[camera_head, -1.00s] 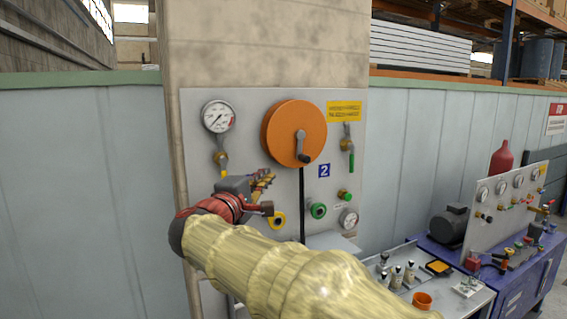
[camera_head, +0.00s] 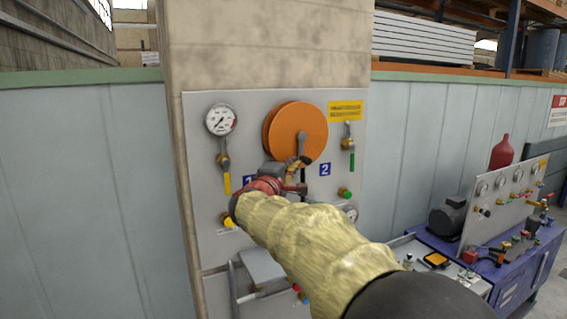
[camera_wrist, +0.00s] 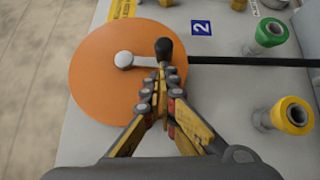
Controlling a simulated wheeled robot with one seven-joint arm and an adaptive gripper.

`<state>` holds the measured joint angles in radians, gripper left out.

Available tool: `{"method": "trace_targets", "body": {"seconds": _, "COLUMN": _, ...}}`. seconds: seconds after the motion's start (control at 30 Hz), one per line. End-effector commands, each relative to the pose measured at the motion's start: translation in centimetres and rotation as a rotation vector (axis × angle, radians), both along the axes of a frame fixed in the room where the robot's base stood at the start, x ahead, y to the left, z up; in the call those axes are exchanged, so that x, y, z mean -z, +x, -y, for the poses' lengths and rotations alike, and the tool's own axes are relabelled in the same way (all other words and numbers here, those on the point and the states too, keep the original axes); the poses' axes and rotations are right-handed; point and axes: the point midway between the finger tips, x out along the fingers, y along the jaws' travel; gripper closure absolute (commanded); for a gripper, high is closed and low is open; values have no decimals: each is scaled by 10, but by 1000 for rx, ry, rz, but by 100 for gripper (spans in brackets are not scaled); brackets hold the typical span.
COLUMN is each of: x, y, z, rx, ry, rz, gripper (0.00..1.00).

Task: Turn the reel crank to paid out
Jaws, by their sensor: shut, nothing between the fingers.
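The orange reel (camera_head: 290,128) is mounted on the grey panel in the head view. It also shows in the wrist view (camera_wrist: 105,85) as a broad orange disc. Its crank has a pale hub (camera_wrist: 124,60), a short arm and a black knob (camera_wrist: 164,49). A black line runs from the reel across the panel in the wrist view. My gripper (camera_wrist: 163,72) is shut and empty, with its tips just below the black knob in the picture; I cannot tell whether they touch it. In the head view my gripper (camera_head: 297,163) covers the lower part of the reel.
A gauge (camera_head: 221,120) and a yellow-handled valve (camera_head: 226,183) are left of the reel. A green-handled valve (camera_head: 349,146) is to its right. Green (camera_wrist: 271,33) and yellow (camera_wrist: 293,114) fittings stick out of the panel near my gripper. A blue bench (camera_head: 515,270) stands at right.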

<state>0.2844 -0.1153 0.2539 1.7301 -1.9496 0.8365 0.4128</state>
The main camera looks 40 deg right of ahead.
Motion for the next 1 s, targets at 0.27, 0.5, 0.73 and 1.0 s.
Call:
{"method": "trace_targets", "body": {"seconds": 0.27, "x": 1, "y": 0, "z": 1, "rx": 0, "ry": 0, "rz": -1, "gripper": 100}}
{"method": "trace_targets", "body": {"seconds": 0.5, "x": 3, "y": -1, "z": 2, "rx": 0, "ry": -6, "rz": -2, "gripper": 100}}
{"method": "trace_targets", "body": {"seconds": 0.73, "x": 8, "y": -1, "z": 8, "rx": -1, "ry": -41, "rz": -9, "gripper": 100}}
{"method": "trace_targets", "body": {"seconds": 1.0, "x": 7, "y": -4, "z": 15, "rx": 1, "ry": -89, "rz": -22, "gripper": 100}}
